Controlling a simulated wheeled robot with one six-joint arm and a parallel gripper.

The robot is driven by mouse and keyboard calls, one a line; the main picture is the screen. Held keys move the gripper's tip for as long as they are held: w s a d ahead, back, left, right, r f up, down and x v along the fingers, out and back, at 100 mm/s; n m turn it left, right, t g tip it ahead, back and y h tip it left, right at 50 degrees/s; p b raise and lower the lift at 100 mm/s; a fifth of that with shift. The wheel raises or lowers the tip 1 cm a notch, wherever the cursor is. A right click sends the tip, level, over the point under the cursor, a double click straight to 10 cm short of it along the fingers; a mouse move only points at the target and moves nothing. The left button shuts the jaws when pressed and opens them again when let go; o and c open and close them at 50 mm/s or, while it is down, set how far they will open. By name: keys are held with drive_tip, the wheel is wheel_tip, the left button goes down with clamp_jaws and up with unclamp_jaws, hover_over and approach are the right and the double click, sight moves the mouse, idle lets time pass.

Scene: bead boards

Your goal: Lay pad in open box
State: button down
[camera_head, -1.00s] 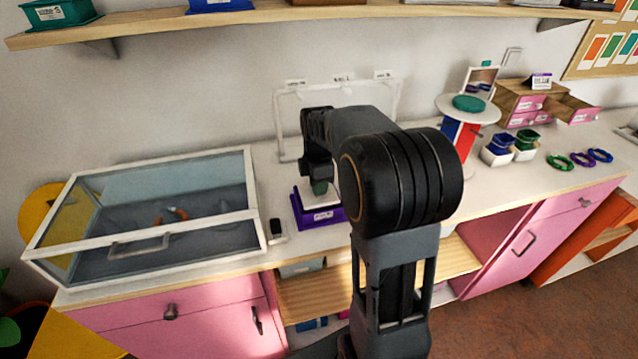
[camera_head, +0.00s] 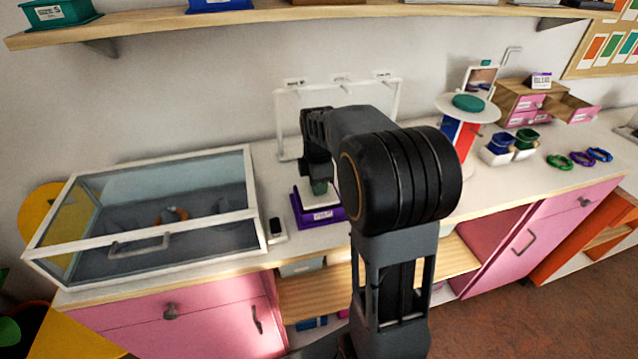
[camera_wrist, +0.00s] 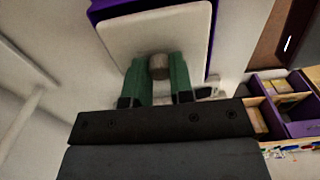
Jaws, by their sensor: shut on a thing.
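The pad (camera_wrist: 150,28) is a pale, round-cornered plate with a short grey knob (camera_wrist: 159,66). My gripper (camera_wrist: 158,80) has green fingers and is shut on that knob in the wrist view. The purple open box (camera_head: 318,216) stands on the counter, with a label on its front. Its purple edge also shows around the pad in the wrist view (camera_wrist: 214,40). In the head view my gripper (camera_head: 319,187) is right over the box, and the pad is at its top. My arm hides part of the box. I cannot tell whether the pad rests inside or just above it.
A glass-lidded case (camera_head: 150,215) is to the left, with a small dark-faced device (camera_head: 276,229) between it and the box. A white rack (camera_head: 398,100) stands behind. A round-topped stand (camera_head: 468,108) and bracelets (camera_head: 582,158) are to the right.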

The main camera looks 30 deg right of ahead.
drive_tip(key=shift+f+b, duration=0.9)
drive_tip(key=shift+f, duration=0.65)
idle(0.6)
drive_tip(key=c, duration=0.5)
unclamp_jaws()
drive_tip(key=shift+r, duration=0.15)
idle(0.3)
drive_tip(key=shift+r+p, duration=3.45)
drive_tip(key=shift+r, duration=0.45)
